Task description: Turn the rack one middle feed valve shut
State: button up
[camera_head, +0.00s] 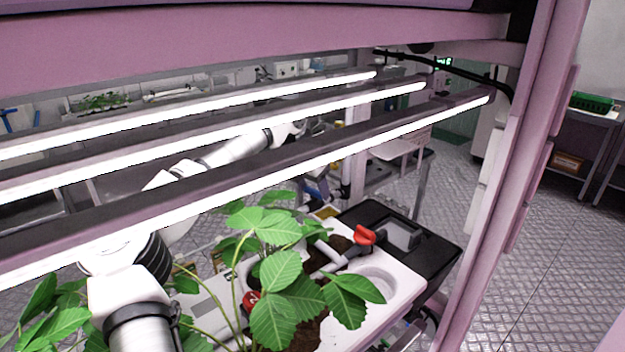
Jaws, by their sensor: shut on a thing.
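A red valve handle (363,235) sits on a grey pipe at the right of the white planting trough (405,287). A second red handle or knob (250,300) shows lower left, partly covered by leaves. I cannot tell from this view which of them is the middle feed valve, nor whether either is turned shut. My white arm rises from the lower left and reaches behind the light bars toward the upper middle. I cannot make out my gripper; the bars and clutter hide the arm's far end.
Three lit light bars (250,168) cross above the leafy plants (285,270). A pink rack post (500,190) stands at the right. A black bin (440,262) lies beyond the trough. The metal floor (545,270) at the right is clear.

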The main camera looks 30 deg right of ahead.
jog(key=shift+w+r+m+g+p, duration=0.15)
jog(key=shift+m+g+p, duration=0.15)
jog(key=shift+m+p, duration=0.6)
jog(key=shift+m, duration=0.3)
jog(key=o, duration=1)
jog(key=shift+a+r+b, duration=0.25)
jog(key=shift+r+b, duration=0.15)
jog(key=shift+b, duration=0.5)
jog(key=shift+a+r+b, duration=0.3)
jog(key=shift+r+b, duration=0.25)
jog(key=shift+r, duration=0.05)
jog(key=a+b, duration=0.1)
jog(key=a, duration=0.3)
jog(key=s+a+b, duration=0.1)
jog(key=a+b, duration=0.1)
jog(key=a, duration=0.2)
jog(key=a+b, duration=0.1)
jog(key=a, duration=0.3)
jog(key=shift+s+r+b, duration=0.3)
jog(key=shift+s, duration=0.1)
